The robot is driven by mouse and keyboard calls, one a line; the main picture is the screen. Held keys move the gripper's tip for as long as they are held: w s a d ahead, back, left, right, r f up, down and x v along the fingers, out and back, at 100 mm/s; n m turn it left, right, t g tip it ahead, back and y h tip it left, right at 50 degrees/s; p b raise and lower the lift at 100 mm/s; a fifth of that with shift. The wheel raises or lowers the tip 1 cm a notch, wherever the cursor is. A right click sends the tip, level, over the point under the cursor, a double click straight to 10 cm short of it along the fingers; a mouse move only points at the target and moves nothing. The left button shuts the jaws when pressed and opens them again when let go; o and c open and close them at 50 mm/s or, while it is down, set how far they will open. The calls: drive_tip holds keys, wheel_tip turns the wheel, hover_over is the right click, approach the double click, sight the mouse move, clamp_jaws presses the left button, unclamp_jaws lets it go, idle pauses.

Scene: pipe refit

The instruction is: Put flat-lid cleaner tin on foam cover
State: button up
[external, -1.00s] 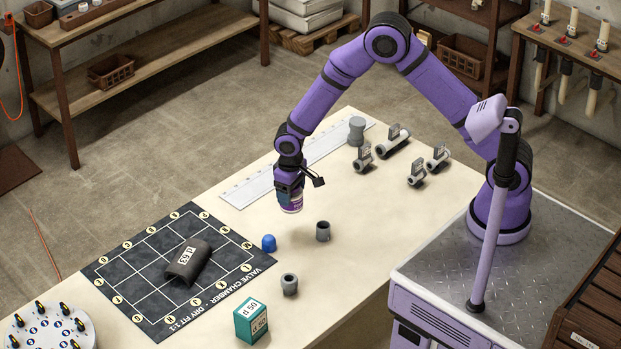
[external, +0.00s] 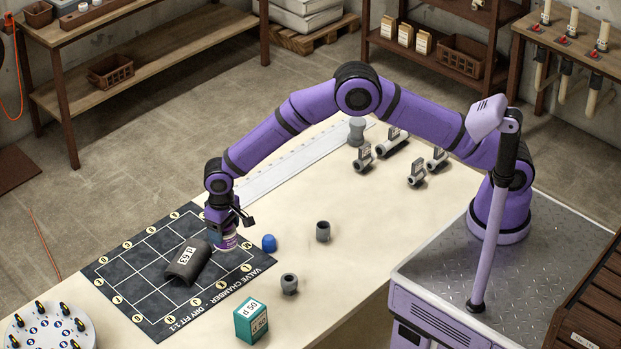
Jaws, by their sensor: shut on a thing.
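My gripper (external: 224,232) is shut on the cleaner tin (external: 228,242), a small purple and white tin. It holds the tin upright over the right part of the black valve chamber mat (external: 150,301). The dark grey foam cover (external: 186,262), with a white label reading d 63, lies on the mat just left of and below the tin. I cannot tell the exact gap between tin and cover. The tin's lid is hidden by the fingers.
A blue cap (external: 269,243) sits right of the mat. Two grey sockets (external: 323,231) (external: 289,284) and a teal d 50 box (external: 251,321) stand nearby. A round white disc with several valves (external: 50,325) is at lower left. Grey valve fittings (external: 364,158) lie at the back.

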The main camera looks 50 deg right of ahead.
drive_tip(key=w+a, duration=0.1)
drive_tip(key=w, duration=0.1)
drive_tip(key=w+a, duration=0.2)
drive_tip(key=w, duration=0.1)
drive_tip(key=w+a+f, duration=0.1)
drive_tip(key=w+a, duration=0.1)
drive_tip(key=w, duration=0.1)
drive_tip(key=shift+w, duration=0.25)
drive_tip(key=shift+f, duration=1.65)
drive_tip(key=shift+f, duration=0.1)
drive_tip(key=o, duration=1.1)
wheel_tip(320, 180, up, 12)
